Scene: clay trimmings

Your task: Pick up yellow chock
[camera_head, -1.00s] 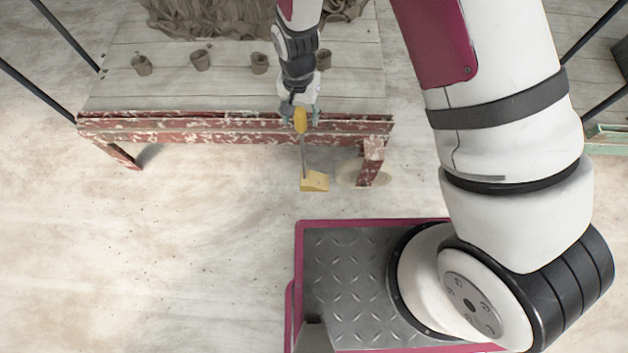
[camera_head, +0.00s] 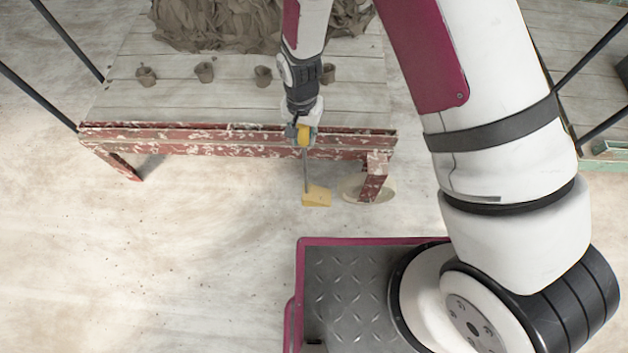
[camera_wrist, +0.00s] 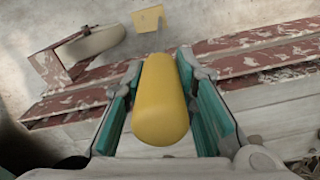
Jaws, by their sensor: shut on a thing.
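The yellow chock (camera_head: 316,197) is a wedge block beside the pale wheel at the table's right front leg. A thin rod runs up from it to a rounded yellow handle (camera_head: 304,136). My gripper (camera_head: 303,137) is at the table's front edge, shut on this handle. In the wrist view the handle (camera_wrist: 161,100) lies between the teal finger pads, and the wedge shows small at the top (camera_wrist: 149,19). I cannot tell whether the wedge touches the floor.
The wooden table (camera_head: 235,105) with a chipped red frame carries several small clay cups (camera_head: 205,72) and a clay heap (camera_head: 215,22). The pale wheel (camera_head: 352,188) is close right of the wedge. Floor to the left is clear.

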